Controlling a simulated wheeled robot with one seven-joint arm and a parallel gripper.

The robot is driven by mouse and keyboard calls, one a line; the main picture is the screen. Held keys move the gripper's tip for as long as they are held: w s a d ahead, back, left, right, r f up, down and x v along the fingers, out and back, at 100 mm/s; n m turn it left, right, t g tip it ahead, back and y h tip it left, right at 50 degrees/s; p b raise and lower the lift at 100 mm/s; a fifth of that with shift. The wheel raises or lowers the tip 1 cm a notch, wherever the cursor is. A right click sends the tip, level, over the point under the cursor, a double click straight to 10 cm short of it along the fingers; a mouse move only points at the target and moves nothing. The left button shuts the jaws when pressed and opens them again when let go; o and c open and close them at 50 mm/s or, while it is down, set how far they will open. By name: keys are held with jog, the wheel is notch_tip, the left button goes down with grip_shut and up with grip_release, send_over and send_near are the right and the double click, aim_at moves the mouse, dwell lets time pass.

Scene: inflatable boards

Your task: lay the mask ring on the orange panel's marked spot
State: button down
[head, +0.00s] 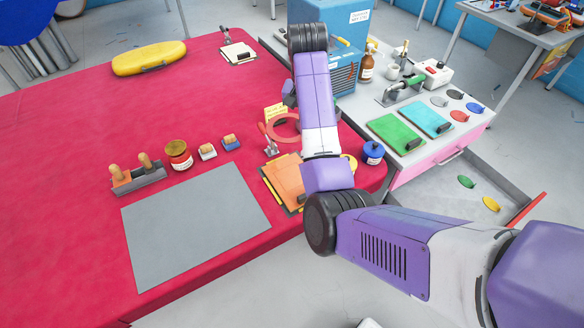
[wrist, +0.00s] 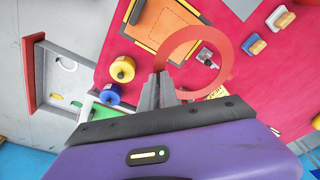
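The mask ring is a flat red ring, seen in the head view (head: 269,130) left of my forearm and large in the wrist view (wrist: 228,64). My gripper (wrist: 160,76) is shut on the ring's near edge and holds it above the table. In the head view my arm hides the fingers. The orange panel lies on the red table, partly behind my arm in the head view (head: 285,178), and at the top of the wrist view (wrist: 150,32). A dashed outline marks its spot (wrist: 172,28). In the wrist view the ring overlaps the panel's edge.
A metal toggle clamp (head: 270,148) stands beside the panel. A yellow pot (wrist: 122,68) and a blue pot (head: 373,152) stand near its other side. A grey mat (head: 195,225) lies to the left. A white bench (head: 455,125) with coloured boards is at right.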

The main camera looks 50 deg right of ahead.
jog(key=shift+d+f, duration=0.2)
jog(key=shift+f, duration=0.35)
jog(key=shift+s+a+f+b, duration=0.1)
jog(key=shift+a+f+b, duration=0.15)
jog(key=shift+f, duration=0.5)
notch_tip(320, 180, down, 12)
jog(key=shift+a+f+b, duration=0.1)
jog(key=shift+b, duration=1)
jog(key=shift+f, duration=2.55)
jog(key=shift+f, duration=0.1)
jog(key=c, duration=1.6)
grip_release()
